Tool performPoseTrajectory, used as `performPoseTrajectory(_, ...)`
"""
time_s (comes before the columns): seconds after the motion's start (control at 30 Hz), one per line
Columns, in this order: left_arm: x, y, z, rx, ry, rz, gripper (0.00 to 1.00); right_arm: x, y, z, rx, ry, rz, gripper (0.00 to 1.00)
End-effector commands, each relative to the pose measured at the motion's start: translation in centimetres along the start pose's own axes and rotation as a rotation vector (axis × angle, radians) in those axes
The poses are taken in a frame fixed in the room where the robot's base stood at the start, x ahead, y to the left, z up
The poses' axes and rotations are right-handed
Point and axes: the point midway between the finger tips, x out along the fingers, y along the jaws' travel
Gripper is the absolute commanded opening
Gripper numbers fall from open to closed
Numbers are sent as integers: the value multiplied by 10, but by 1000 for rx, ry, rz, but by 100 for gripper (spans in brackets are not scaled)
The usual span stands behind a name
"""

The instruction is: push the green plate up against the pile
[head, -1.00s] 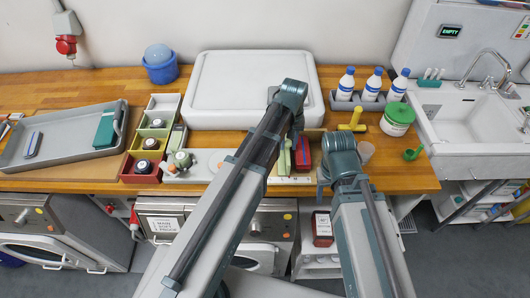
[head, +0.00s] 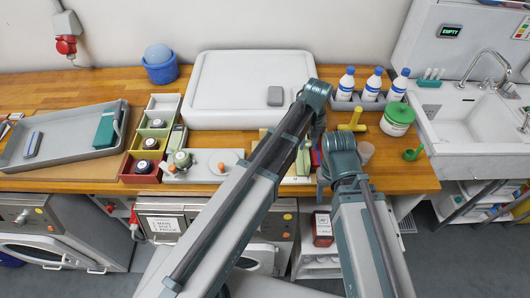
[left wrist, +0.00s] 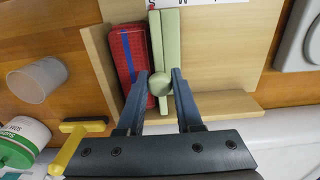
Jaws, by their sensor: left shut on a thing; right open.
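The green plate (left wrist: 158,30) is a pale green upright slab with a round knob, standing in a light wooden tray (left wrist: 220,60). My left gripper (left wrist: 165,80) is shut on the knob. The pile (left wrist: 124,55), red with a blue stripe, lies between the plate and the tray wall in the left wrist view. A narrow gap seems to show between plate and pile; I cannot tell if they touch lower down. In the head view the plate (head: 303,160) shows partly beside my left arm. My right gripper (head: 323,188) is lower, mostly hidden by its own wrist, and open.
A yellow-handled tool (left wrist: 75,140), a clear cup (left wrist: 42,80) and a white-green tub (left wrist: 22,140) stand outside the tray on the pile's side. A large white box (head: 235,85) is behind. The tray's other side is bare.

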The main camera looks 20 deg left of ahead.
Motion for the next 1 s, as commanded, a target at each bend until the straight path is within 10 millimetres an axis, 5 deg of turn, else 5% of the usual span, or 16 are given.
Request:
performPoseTrajectory(0.1,0,5,-1,1,1,1,8,0,0,0,0,0,0,59)
performPoseTrajectory(0.13,0,4,0,0,1,1,40,0,0,0,0,0,0,59)
performPoseTrajectory(0.23,0,4,0,0,1,1,55,0,0,0,0,0,0,59)
performPoseTrajectory(0.57,-2,4,0,0,0,0,55,-2,0,0,0,0,0,59)
performPoseTrajectory(1.0,-41,4,0,0,0,0,55,-41,4,2,0,0,0,59)
